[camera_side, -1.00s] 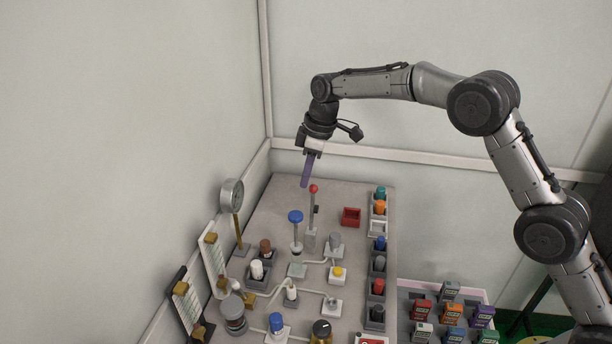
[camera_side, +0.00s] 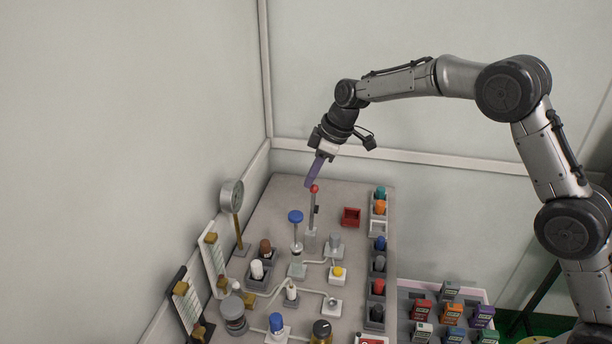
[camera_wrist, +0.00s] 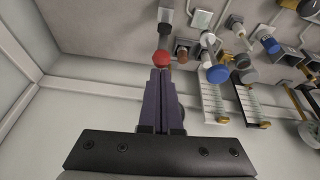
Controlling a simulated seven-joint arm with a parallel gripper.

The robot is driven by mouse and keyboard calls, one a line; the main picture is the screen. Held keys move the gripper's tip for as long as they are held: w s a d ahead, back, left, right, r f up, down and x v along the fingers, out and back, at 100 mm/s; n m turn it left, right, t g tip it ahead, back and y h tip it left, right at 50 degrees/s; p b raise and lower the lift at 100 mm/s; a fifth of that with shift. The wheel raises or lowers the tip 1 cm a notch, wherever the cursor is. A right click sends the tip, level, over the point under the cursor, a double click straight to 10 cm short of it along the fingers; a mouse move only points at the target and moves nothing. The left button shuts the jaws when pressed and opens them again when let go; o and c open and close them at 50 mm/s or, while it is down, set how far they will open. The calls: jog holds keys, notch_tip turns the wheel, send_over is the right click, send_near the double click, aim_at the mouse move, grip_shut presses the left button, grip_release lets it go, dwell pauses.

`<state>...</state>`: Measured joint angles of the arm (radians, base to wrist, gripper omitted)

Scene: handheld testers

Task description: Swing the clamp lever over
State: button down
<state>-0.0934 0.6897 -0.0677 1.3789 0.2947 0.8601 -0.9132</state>
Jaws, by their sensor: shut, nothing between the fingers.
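The clamp lever (camera_side: 313,215) is a grey upright bar with a red ball knob (camera_side: 314,188) on a grey block, at the back middle of the board. It stands upright. My gripper (camera_side: 309,184) has purple fingers, shut and empty, angled down to the left with the tips right at the red knob. In the wrist view the red knob (camera_wrist: 161,58) shows just beyond the fingertips (camera_wrist: 159,72). I cannot tell whether they touch. The lever's shaft (camera_wrist: 165,26) shows past the knob.
A blue-topped post (camera_side: 295,217) stands just left and in front of the lever. A red tray (camera_side: 351,217) lies to its right. A round gauge (camera_side: 231,196) stands at the left edge, and a column of coloured knobs (camera_side: 379,243) lines the right. The board behind the lever is clear.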

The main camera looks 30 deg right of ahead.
jog(key=shift+s+d, duration=0.15)
jog(key=shift+s+d+t+y, duration=0.25)
jog(key=shift+t+y, duration=0.15)
jog(key=shift+s+d+f+t+y, duration=1.1)
jog(key=shift+s+d+f, duration=0.95)
jog(key=shift+s+d, duration=1.45)
jog(key=shift+s+d+f, duration=0.6)
jog(key=shift+s+f, duration=0.05)
jog(key=shift+f, duration=1.2)
jog(key=shift+s+d+f, duration=0.6)
jog(key=shift+s+f, duration=0.05)
jog(key=shift+f, duration=1.15)
jog(key=shift+s+d+f, duration=0.6)
jog(key=shift+s+f, duration=0.05)
jog(key=shift+f, duration=1.2)
